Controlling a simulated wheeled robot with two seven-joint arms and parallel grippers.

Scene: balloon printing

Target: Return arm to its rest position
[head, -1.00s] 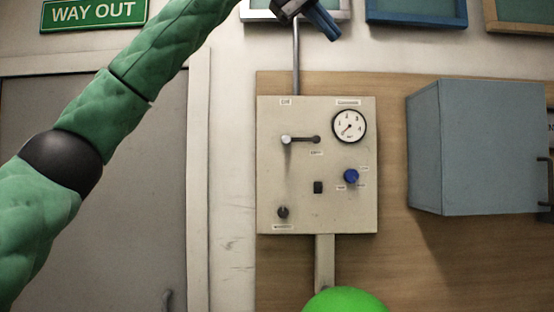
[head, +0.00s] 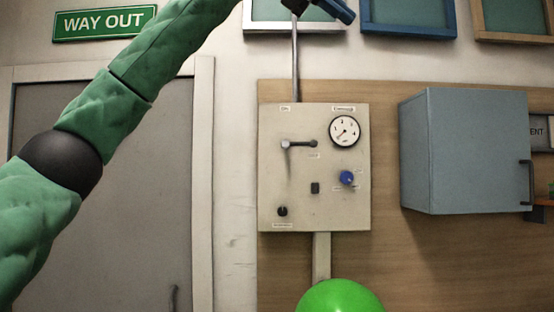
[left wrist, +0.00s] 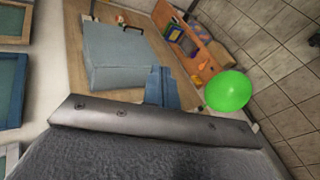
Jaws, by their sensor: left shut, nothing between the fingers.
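My left arm (head: 105,110) is green with a black elbow and reaches up across the left of the head view. My left gripper (head: 338,8) is at the top edge of that view, only partly in frame, above the control panel. In the left wrist view its blue fingers (left wrist: 162,88) are together and hold nothing. My right gripper is in neither view.
A beige control panel (head: 315,215) with a gauge, lever and blue knob is on the wall. A green balloon (head: 340,298) is below it and also shows in the left wrist view (left wrist: 228,91). A grey-blue cabinet (head: 465,150) is to the right. A grey door (head: 110,220) is at left.

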